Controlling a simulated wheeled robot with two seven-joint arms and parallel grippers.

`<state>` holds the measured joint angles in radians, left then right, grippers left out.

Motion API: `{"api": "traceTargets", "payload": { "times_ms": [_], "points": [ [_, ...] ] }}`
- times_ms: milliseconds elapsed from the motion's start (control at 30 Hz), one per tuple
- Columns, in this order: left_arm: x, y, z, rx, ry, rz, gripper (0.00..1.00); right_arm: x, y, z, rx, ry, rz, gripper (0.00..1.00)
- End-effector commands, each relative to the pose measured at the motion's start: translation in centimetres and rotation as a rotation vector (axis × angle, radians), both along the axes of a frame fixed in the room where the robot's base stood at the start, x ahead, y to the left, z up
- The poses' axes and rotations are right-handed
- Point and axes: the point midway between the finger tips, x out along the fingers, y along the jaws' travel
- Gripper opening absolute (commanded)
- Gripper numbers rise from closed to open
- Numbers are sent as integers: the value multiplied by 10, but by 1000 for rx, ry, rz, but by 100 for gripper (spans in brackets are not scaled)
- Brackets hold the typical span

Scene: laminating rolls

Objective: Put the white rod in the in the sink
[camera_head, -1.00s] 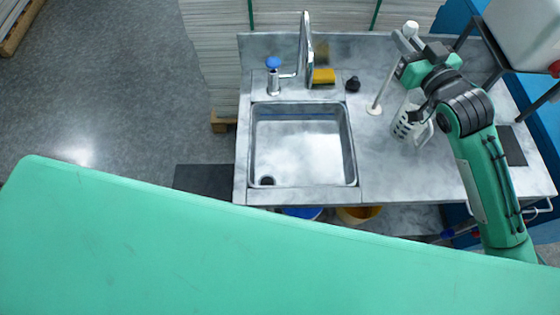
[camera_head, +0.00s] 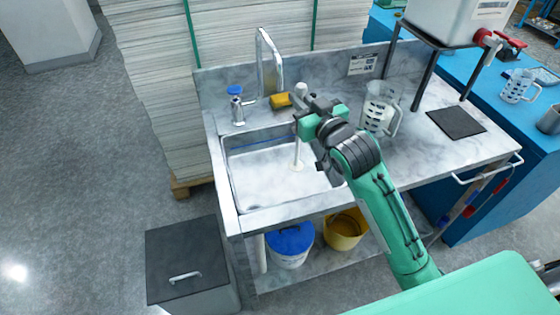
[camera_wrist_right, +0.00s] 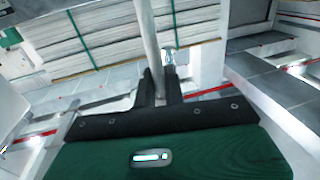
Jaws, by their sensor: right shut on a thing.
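The white rod (camera_head: 298,152) is upright, with a round knob at its top and a small disc at its lower end. My right gripper (camera_head: 304,114) is shut on it near the top, and the rod also runs up between the fingers in the right wrist view (camera_wrist_right: 148,38). In the head view the rod's disc shows against the inside of the metal sink (camera_head: 262,190), toward its right side. I cannot tell whether the disc touches the sink floor. My forearm hides the sink's right edge. My left gripper is not in view.
A measuring jug (camera_head: 379,108) stands on the counter to the right, close to my right arm. A white tank (camera_head: 455,20) is on a black stand at the back right. Buckets sit below.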

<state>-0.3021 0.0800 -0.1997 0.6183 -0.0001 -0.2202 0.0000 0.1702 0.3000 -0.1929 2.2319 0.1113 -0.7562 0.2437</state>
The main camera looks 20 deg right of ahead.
Motion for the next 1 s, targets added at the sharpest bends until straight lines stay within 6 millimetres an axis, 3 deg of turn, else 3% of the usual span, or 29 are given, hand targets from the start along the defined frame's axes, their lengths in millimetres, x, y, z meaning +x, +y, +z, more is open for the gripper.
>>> {"api": "traceTargets", "payload": {
  "times_ms": [200, 400, 600, 867, 1000],
  "points": [
    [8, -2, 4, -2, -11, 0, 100, -1, 0, -61, 0, 8, 1, 0],
    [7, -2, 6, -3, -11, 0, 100, 0, 1, -103, 0, 4, 1, 0],
    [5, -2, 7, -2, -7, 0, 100, 2, 1, -117, 0, 0, 2, 0],
    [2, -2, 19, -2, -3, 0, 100, 40, 10, -114, 0, -2, 2, 0],
    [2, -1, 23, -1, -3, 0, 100, 39, 10, -128, 1, 2, 3, 0]
  ]
}}
